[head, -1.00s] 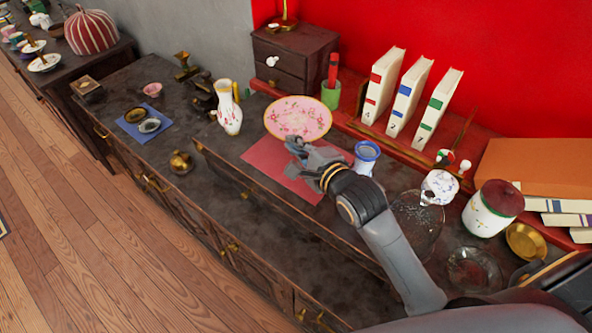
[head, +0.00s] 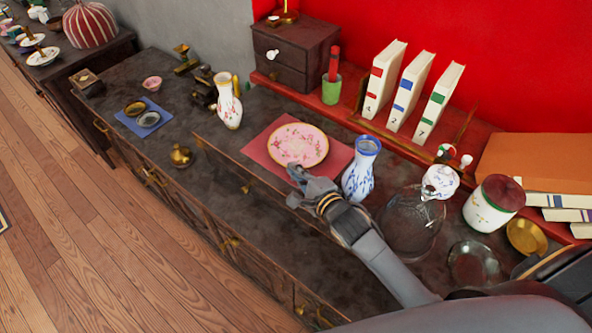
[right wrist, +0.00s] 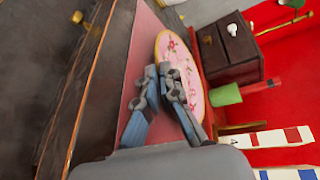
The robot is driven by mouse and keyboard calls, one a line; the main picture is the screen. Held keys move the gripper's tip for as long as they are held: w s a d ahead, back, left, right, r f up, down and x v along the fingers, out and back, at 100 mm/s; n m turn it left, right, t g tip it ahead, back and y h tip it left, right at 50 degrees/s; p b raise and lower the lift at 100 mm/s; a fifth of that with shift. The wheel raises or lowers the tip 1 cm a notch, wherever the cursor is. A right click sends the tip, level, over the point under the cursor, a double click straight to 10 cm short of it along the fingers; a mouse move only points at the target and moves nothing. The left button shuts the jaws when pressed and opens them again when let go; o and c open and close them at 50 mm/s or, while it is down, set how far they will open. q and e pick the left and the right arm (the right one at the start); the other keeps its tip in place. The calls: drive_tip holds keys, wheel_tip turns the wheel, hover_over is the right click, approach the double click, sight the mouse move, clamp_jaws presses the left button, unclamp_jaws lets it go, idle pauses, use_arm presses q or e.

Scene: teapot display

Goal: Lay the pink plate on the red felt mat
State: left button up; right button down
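The pink plate (head: 291,153), with a floral pattern and gold rim, lies level over the red felt mat (head: 337,158). My right gripper (head: 294,172) is at the plate's near rim. In the right wrist view, my right gripper's fingertips (right wrist: 158,70) stand on either side of the edge of the plate (right wrist: 196,95), closed on the rim. The mat (right wrist: 140,55) also shows there beneath. My left gripper is not in view.
A green cup (head: 331,91) and small drawers (head: 296,50) are behind. The counter front is mostly clear.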

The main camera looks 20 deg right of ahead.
drive_tip(key=c, duration=2)
unclamp_jaws()
drive_tip(key=shift+f, duration=0.2)
drive_tip(key=shift+o, duration=1)
drive_tip(key=shift+r, duration=0.25)
drive_tip(key=shift+s+d, duration=0.1)
drive_tip(key=shift+s, duration=0.25)
drive_tip(key=b+v, duration=0.1)
drive_tip(key=v, duration=1)
drive_tip(key=shift+s+r, duration=0.15)
